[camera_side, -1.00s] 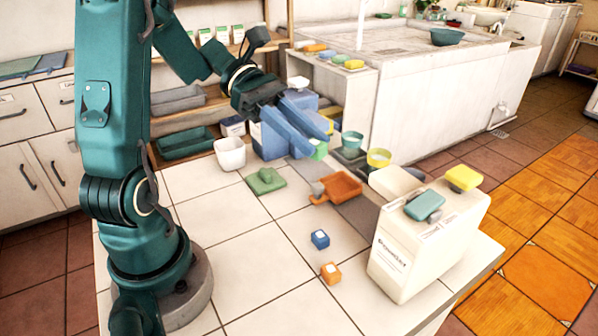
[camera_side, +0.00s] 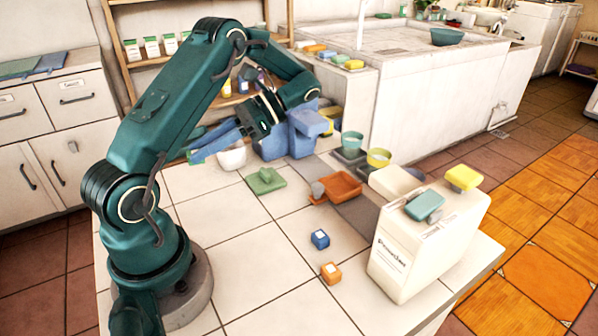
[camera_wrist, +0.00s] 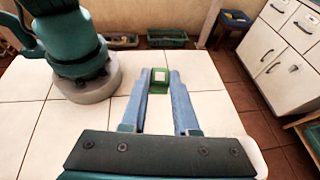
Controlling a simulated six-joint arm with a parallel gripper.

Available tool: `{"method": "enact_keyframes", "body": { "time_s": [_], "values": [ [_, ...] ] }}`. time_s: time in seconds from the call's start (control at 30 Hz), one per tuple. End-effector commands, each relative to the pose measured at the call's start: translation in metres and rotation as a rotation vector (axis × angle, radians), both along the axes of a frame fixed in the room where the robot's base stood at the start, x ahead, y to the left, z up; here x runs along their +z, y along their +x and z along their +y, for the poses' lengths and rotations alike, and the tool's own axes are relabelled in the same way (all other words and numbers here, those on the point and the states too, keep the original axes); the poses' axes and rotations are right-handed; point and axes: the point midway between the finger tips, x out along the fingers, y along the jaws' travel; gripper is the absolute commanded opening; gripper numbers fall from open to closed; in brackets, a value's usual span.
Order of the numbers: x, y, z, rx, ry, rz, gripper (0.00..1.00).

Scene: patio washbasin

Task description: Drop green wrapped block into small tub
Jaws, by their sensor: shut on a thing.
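The green wrapped block (camera_wrist: 160,77) with a pale label sits between the two blue fingertips of my gripper (camera_wrist: 159,83), which is shut on it. In the side view my gripper (camera_side: 196,153) points left, with its fingers in front of the upper part of the small white tub (camera_side: 233,160). The fingertips and block are left of the tub in that picture; the block is mostly hidden there. In the wrist view a pale rounded edge (camera_wrist: 256,158) shows at the lower right, perhaps the tub.
A green lidded piece (camera_side: 265,181), an orange dustpan-like tray (camera_side: 342,185), a blue block (camera_side: 320,239) and an orange block (camera_side: 331,272) lie on the tiled top. A cream container (camera_side: 425,245) stands at the right.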

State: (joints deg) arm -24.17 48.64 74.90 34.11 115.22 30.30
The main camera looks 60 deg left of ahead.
Motion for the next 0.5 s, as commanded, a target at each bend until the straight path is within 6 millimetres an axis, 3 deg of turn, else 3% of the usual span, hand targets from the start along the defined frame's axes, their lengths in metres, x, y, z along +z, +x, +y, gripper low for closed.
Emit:
{"method": "enact_keyframes", "body": {
  "time_s": [0.2, 0.27, 0.37, 0.5],
  "values": [
    [0.034, 0.030, 0.081, -0.448, 0.010, 0.000, 0.00],
    [0.045, 0.044, 0.097, -0.538, 0.011, 0.001, 0.00],
    [0.056, 0.065, 0.110, -0.637, 0.008, 0.004, 0.00],
    [0.056, 0.088, 0.108, -0.711, 0.002, 0.009, 0.00]
  ]
}}
